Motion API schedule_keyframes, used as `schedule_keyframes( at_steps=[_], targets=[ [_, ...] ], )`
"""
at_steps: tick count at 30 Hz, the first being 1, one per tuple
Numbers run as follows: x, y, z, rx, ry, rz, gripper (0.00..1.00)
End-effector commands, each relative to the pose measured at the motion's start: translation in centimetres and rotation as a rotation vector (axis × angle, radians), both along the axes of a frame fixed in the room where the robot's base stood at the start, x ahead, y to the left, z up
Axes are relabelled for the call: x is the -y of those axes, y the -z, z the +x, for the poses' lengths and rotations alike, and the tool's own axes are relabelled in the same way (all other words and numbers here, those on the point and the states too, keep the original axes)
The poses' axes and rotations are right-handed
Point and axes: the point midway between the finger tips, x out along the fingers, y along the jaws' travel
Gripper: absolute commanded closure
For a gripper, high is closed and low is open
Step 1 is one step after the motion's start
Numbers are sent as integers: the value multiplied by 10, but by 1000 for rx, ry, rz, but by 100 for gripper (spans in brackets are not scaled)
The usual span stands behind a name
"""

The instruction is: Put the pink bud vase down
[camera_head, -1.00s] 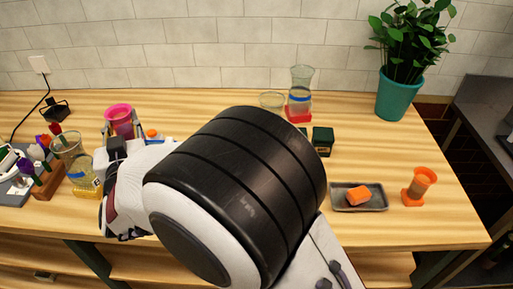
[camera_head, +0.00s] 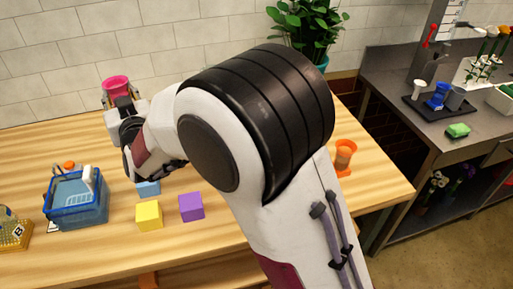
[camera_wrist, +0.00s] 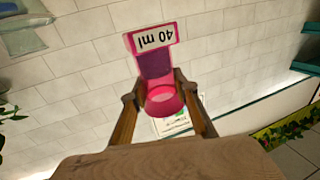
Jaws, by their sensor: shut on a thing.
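The pink bud vase (camera_head: 117,86) is in my gripper (camera_head: 124,103), raised in front of the tiled wall at the upper left of the head view. In the wrist view my gripper (camera_wrist: 158,88) has its two fingers on either side of the vase (camera_wrist: 154,65), shut on it. The vase has a round pink rim and a darker, see-through body. Its label reads "40 ml", upside down in that picture. Its base is clear of the wooden table (camera_head: 40,150) as far as I can see.
On the table stand a blue basket (camera_head: 78,205), a yellow cube (camera_head: 149,215), a purple cube (camera_head: 191,206), a blue block (camera_head: 148,187) and an orange vase (camera_head: 345,155). A potted plant (camera_head: 305,25) is at the back. A grey counter (camera_head: 390,70) is on the right. The table's left back looks clear.

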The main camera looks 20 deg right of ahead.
Motion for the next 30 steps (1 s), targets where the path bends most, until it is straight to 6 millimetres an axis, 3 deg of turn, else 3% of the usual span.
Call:
schedule_keyframes(
  at_steps=[15,30],
  targets=[
    [116,-11,40,4,52,1,100],
    [227,-13,54,3,91,1,100]
  ],
)
